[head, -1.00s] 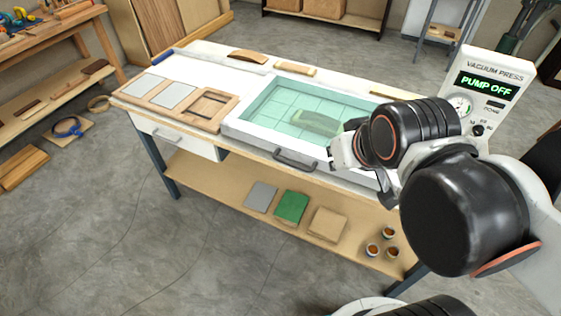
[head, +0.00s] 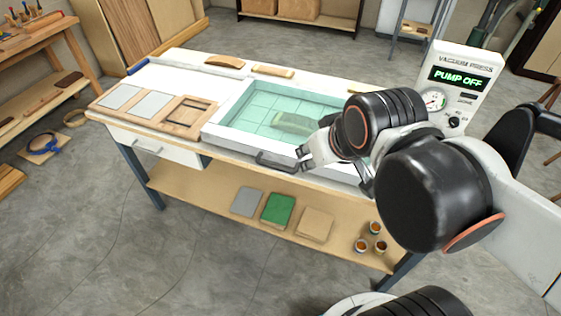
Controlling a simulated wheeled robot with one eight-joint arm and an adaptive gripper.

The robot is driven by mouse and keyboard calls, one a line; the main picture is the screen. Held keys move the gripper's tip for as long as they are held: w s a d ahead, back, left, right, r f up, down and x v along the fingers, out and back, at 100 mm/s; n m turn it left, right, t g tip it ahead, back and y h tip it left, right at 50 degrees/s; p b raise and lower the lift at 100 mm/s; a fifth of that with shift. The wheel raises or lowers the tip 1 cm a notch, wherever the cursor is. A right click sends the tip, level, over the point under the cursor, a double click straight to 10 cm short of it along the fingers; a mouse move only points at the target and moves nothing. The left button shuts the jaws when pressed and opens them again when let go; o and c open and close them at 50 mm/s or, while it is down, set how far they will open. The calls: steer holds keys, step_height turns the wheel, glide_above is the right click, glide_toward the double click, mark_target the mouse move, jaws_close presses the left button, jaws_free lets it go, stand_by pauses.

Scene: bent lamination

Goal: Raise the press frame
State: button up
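The vacuum press on the bench has a pale frame (head: 215,135) around a translucent green membrane (head: 255,117), and it looks lowered flat. A curved form (head: 291,123) shows faintly under the membrane. A dark bar handle (head: 275,166) sticks out from the frame's front edge. My gripper (head: 304,158) is at the right end of this handle, its fingertips very near or touching it. The fingers are small and partly overlapped by the wrist, so whether they are open or shut is unclear. My arm hides the frame's right front part.
The control box (head: 462,85) at the bench's right end reads "PUMP OFF". A wooden frame (head: 189,116) and grey sheets (head: 120,96) lie left of the press. Several small cups (head: 375,228) and flat pieces (head: 278,208) sit on the lower shelf.

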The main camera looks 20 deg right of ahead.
steer(key=w+f+n+g, duration=0.25)
steer(key=w+n, duration=0.25)
steer(key=w, duration=0.3)
steer(key=n+y, duration=0.2)
steer(key=n, duration=0.3)
glide_toward(276, 166)
steer(key=b+x, duration=0.4)
steer(key=x, duration=0.4)
steer(key=shift+b, duration=0.3)
steer(key=shift+c, duration=0.3)
jaws_close()
